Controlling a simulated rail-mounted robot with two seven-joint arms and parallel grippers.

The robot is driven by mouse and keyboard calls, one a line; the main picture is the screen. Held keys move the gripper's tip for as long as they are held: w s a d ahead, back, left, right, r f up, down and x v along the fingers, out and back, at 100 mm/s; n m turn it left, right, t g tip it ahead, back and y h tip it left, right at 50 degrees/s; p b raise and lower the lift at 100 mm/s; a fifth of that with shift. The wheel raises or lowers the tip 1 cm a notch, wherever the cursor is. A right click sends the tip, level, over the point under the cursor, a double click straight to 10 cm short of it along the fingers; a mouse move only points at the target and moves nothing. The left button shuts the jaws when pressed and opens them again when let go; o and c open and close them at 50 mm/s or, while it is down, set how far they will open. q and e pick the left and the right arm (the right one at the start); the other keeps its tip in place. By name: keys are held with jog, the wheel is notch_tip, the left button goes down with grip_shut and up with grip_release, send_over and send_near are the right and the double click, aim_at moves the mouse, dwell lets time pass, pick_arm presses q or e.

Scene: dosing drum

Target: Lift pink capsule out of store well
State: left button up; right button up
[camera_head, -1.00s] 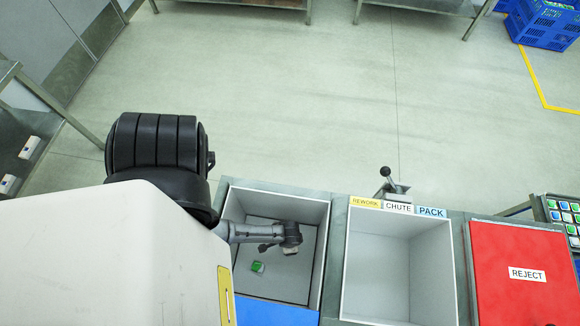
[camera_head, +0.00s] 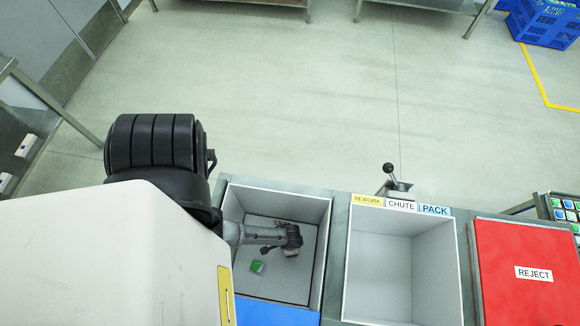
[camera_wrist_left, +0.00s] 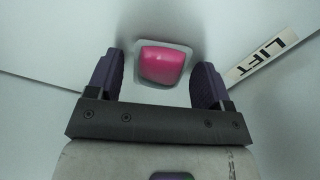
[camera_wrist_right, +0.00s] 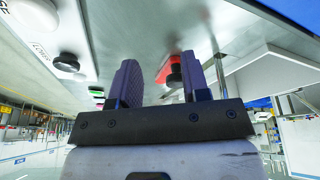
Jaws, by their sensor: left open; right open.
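The pink capsule (camera_wrist_left: 162,65) sits in a pale square-edged seat in the left wrist view, between the fingertips of my left gripper (camera_wrist_left: 165,78). Those fingers are open, one on each side, with a gap to the capsule. In the head view my left gripper (camera_head: 292,240) is down inside the grey-walled store well (camera_head: 232,206), and the capsule is hidden there. My right gripper (camera_wrist_right: 165,80) is open with nothing held; it is outside the head view.
A green-topped piece (camera_head: 257,266) lies on the well floor left of my gripper. A LIFT label (camera_wrist_left: 265,61) is by the capsule. The chute bin (camera_head: 400,270) and red REJECT lid (camera_head: 525,290) stand to the right. A black-knobbed lever (camera_head: 390,170) rises behind.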

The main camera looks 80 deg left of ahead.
pick_arm(q)
jog(key=c, duration=1)
jog(key=shift+r, duration=0.15)
jog(key=shift+r, duration=0.25)
pick_arm(e)
jog(key=shift+r, duration=0.2)
pick_arm(q)
notch_tip(320, 180, up, 9)
jog(key=p, duration=0.3)
jog(key=shift+p, duration=0.35)
pick_arm(e)
notch_tip(320, 180, up, 3)
jog(key=shift+d+r, duration=0.1)
pick_arm(q)
jog(key=shift+r, duration=0.15)
pick_arm(e)
jog(key=shift+r, duration=0.1)
pick_arm(q)
jog(key=s+r+p, duration=0.1)
jog(key=s+d+r+p, duration=0.1)
jog(key=p, duration=0.1)
jog(key=s+d+r+p, duration=0.1)
jog(key=s, duration=0.1)
jog(key=shift+p, duration=0.3)
pick_arm(e)
notch_tip(320, 180, up, 4)
jog(key=shift+r, duration=0.25)
